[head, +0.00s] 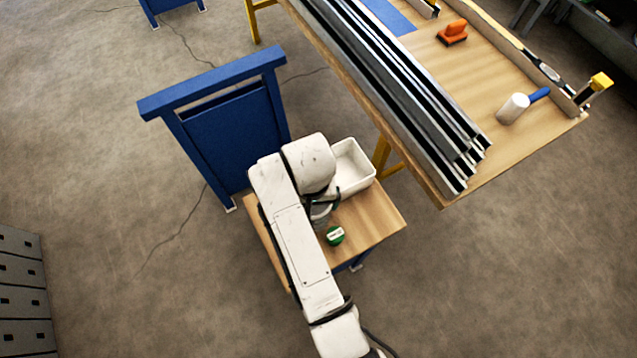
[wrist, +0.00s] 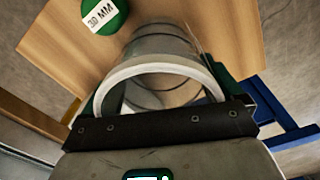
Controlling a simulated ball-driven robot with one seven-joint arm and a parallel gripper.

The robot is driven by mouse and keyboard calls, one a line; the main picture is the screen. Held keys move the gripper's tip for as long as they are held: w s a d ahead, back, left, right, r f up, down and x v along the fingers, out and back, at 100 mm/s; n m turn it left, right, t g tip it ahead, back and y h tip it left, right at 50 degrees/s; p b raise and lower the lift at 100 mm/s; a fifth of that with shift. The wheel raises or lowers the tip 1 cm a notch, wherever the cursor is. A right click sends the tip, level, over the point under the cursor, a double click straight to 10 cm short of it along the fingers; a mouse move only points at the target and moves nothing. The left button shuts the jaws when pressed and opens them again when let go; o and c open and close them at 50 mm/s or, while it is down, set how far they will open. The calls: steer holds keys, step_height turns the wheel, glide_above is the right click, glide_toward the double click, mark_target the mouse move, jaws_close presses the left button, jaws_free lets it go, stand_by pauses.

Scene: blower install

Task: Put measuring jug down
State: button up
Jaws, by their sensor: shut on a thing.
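The measuring jug (wrist: 165,45) is a clear grey cylinder with a pale rim, in the middle of the wrist view. My gripper (wrist: 160,98) is shut on it, with green fingers at both sides of the rim. The jug is over the small wooden table (wrist: 60,40); I cannot tell whether its base touches the top. In the head view my arm hides most of the jug, and my gripper (head: 322,200) shows only partly above the small table (head: 375,215).
A green round piece marked "30 MM" (wrist: 105,14) lies on the small table near the jug; it also shows in the head view (head: 335,236). A white bin (head: 352,170) stands at the back. A blue panel stand (head: 225,130) and a long workbench (head: 490,150) are nearby.

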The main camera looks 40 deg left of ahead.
steer(key=shift+r, duration=0.1)
steer(key=o, duration=0.8)
steer(key=shift+r+p, duration=1.15)
steer(key=shift+r, duration=4.9)
